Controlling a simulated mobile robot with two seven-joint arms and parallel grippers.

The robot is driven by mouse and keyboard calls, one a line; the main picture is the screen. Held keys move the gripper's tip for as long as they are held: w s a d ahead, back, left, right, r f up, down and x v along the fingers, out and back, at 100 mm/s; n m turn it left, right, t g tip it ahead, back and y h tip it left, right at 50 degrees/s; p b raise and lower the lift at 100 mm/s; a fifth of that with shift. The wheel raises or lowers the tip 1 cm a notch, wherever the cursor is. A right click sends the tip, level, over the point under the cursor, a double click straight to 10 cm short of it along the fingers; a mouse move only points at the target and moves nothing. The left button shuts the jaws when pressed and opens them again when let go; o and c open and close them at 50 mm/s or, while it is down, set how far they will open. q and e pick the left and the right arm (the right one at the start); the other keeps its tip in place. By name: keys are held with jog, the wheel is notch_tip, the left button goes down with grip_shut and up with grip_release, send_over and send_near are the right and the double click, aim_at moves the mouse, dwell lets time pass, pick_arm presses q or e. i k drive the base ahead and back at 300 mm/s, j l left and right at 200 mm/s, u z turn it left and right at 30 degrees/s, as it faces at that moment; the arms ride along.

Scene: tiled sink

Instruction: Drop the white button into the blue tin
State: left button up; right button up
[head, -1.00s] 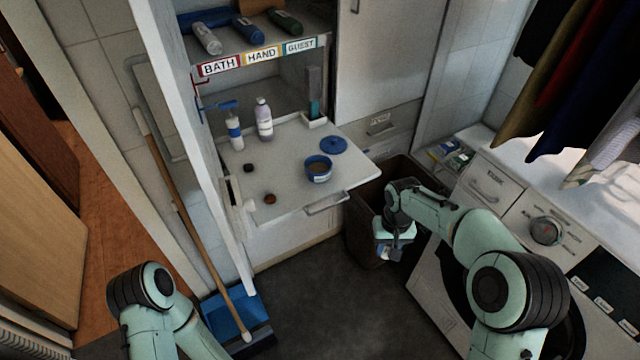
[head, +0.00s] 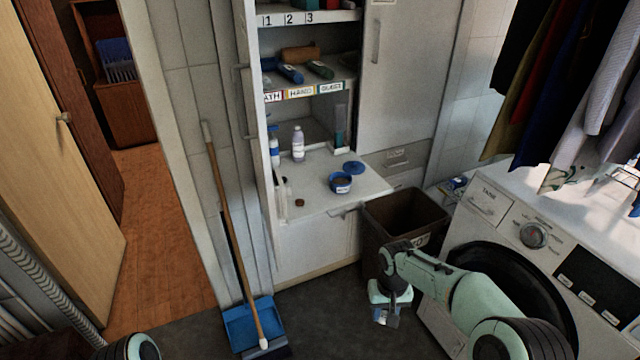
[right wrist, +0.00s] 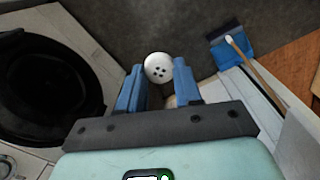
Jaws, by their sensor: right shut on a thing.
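The white button (right wrist: 158,68), with small dark holes, is held between the blue fingertips of my right gripper (right wrist: 160,78) in the right wrist view. In the head view my right gripper (head: 387,316) hangs low, in front of the brown bin and left of the washing machine; I cannot make out the button there. The open blue tin (head: 341,184) stands on the pale fold-down shelf (head: 318,203), farther back, higher and to the left of this gripper. Its blue lid (head: 353,168) lies behind it. Part of my left arm shows at the bottom left; its gripper is out of frame.
A brown bin (head: 405,225) stands right of the shelf. A washing machine (head: 500,240) is at the right. A small brown round piece (head: 300,203) and bottles (head: 298,144) are on the shelf. A broom (head: 232,240) and blue dustpan (head: 254,326) stand left.

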aim_at(341, 183)
jog(key=l+u, duration=0.15)
jog(key=u, duration=1.05)
jog(key=i+l, duration=0.1)
jog(key=l, duration=0.85)
jog(key=i+l, duration=0.1)
jog(key=l, duration=0.85)
